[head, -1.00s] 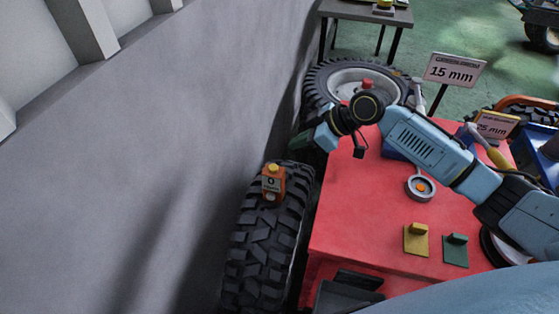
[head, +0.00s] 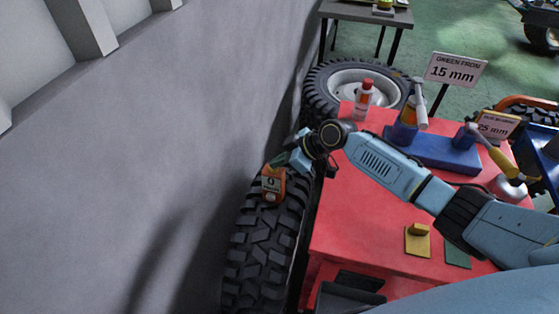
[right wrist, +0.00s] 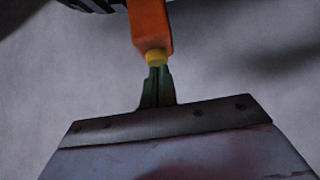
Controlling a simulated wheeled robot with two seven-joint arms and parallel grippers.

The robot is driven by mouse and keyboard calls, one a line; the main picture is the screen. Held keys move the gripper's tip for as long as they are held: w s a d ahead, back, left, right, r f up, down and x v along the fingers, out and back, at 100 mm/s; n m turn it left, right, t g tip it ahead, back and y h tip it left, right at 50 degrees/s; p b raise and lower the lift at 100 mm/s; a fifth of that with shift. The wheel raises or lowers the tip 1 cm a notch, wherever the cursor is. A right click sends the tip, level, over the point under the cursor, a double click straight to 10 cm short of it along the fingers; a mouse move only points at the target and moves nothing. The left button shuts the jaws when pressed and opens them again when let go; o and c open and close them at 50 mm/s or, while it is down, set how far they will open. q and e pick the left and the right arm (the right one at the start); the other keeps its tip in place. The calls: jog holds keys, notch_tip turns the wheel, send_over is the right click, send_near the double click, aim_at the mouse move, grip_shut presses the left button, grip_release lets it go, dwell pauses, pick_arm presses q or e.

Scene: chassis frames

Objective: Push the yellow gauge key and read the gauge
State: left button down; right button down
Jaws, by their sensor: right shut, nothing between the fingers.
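The orange gauge (head: 272,188) stands on top of the upright black tyre (head: 262,235) beside the wall. Its small display reads 0 in the head view. My right gripper (head: 279,163) is shut and empty at the top of the gauge, and it covers the yellow key in the head view. In the right wrist view, the shut fingertips (right wrist: 155,70) are right at the yellow key (right wrist: 155,57) on the end of the orange gauge (right wrist: 150,25). They look touching or almost so; I cannot tell if the key is pressed in. My left gripper is not in view.
A red table (head: 350,220) stands to the right with a bottle (head: 364,98), a blue tool holder (head: 435,150) and yellow and green blocks. Signs read "15 mm" (head: 455,70) and "25 mm" (head: 496,127). The grey wall (head: 150,170) is close on the left.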

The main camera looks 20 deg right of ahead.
aim_at(279, 173)
jog(key=shift+f, duration=0.1)
jog(key=shift+s+f+b, duration=0.1)
jog(key=shift+f+b, duration=0.8)
jog(key=shift+f, duration=0.05)
jog(key=shift+s+d+f, duration=0.1)
jog(key=shift+s+f, duration=0.1)
jog(key=shift+r, duration=0.1)
jog(key=r+p, duration=0.1)
jog(key=r, duration=0.1)
jog(key=r+p, duration=0.3)
jog(key=r, duration=0.1)
jog(key=shift+w+p, duration=0.3)
jog(key=shift+p, duration=0.1)
jog(key=v, duration=0.9)
jog(key=shift+d, duration=0.2)
jog(key=shift+s, duration=0.15)
